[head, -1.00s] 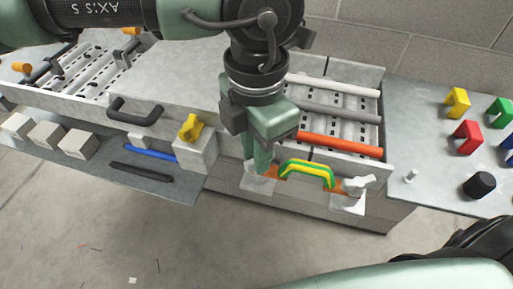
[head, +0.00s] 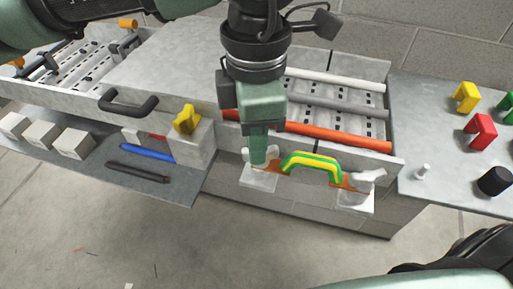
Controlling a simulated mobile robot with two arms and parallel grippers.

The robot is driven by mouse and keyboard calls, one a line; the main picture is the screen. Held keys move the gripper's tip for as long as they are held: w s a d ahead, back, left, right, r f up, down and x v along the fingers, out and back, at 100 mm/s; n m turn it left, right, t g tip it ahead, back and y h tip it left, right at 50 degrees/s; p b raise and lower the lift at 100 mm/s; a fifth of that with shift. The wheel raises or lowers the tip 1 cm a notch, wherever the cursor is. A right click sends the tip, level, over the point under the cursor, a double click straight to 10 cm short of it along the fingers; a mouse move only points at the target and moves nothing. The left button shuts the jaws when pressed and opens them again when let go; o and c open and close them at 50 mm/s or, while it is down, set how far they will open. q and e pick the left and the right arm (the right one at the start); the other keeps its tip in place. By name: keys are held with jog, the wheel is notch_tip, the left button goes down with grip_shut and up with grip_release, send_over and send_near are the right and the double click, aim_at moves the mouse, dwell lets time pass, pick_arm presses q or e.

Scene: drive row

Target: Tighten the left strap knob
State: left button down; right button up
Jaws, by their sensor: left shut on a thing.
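The left strap knob (head: 272,154) is pale grey, on a light bracket at the front of the drive row. My left gripper (head: 259,156) points down over it and is shut on it, hiding much of it. The orange strap (head: 286,167) runs from there to the right under a green and yellow arched piece (head: 313,162). The right strap knob (head: 369,178), pale with wing-like lobes, stands free on its own bracket (head: 355,202). My right gripper is not in view.
White, grey and orange rollers (head: 335,137) lie behind the strap. A yellow knob (head: 187,119) stands on a block to the left. A shelf (head: 186,189) holds blue and black bars. A side table (head: 425,135) carries coloured clips and a black cylinder (head: 494,181).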

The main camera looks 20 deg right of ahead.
pick_arm(q)
jog(key=m+b, duration=0.1)
jog(key=m, duration=0.2)
jog(key=shift+w+m, duration=0.1)
jog(key=shift+m, duration=0.2)
jog(key=m+b, duration=0.1)
jog(key=m, duration=0.2)
jog(key=shift+w+d+m, duration=0.1)
jog(key=shift+m, duration=0.2)
jog(key=m, duration=0.3)
jog(key=shift+d+m+b, duration=0.1)
jog(key=shift+m+b, duration=0.2)
jog(key=shift+b, duration=0.1)
jog(key=shift+w+d+r+m, duration=0.1)
jog(key=shift+m, duration=1.8)
jog(key=c, duration=1.5)
grip_release()
jog(key=shift+o, duration=0.2)
